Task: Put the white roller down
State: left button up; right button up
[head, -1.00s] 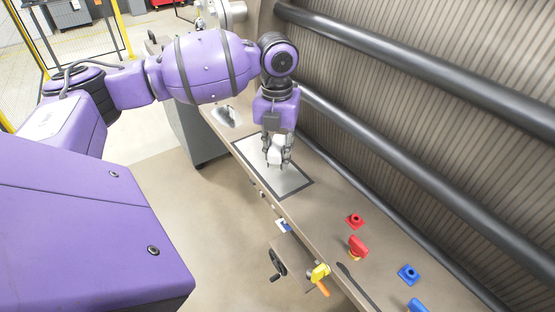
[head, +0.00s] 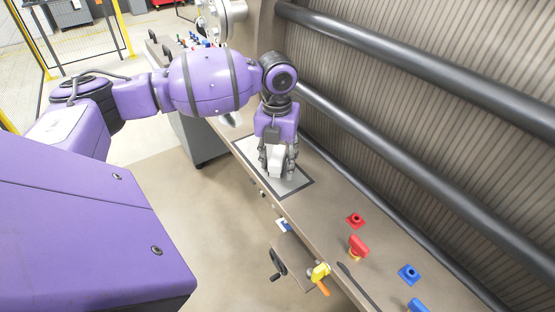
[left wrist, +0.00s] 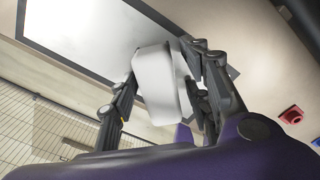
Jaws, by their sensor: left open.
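The white roller (head: 275,163) is at the white panel with a dark border (head: 252,158) on the bench top. It appears to stand on the panel, though its lower end is hard to make out. My left gripper (head: 278,170) points down over it, with a finger on either side. In the left wrist view the roller (left wrist: 157,85) lies between the open fingers (left wrist: 165,88). The right finger looks very close to it; whether it touches I cannot tell. The panel (left wrist: 85,30) shows behind. My right gripper is not in view.
Red knobs (head: 358,246) and a blue knob (head: 409,273) sit along the bench to the right. A yellow-handled valve (head: 319,272) is at the bench's front edge. Dark rails (head: 420,70) and a ribbed wall stand behind the bench.

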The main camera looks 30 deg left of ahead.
aim_at(277, 154)
pick_arm(q)
jog(key=shift+r, duration=0.1)
notch_tip(277, 154, up, 11)
jog(key=shift+r, duration=0.6)
dwell(0.4)
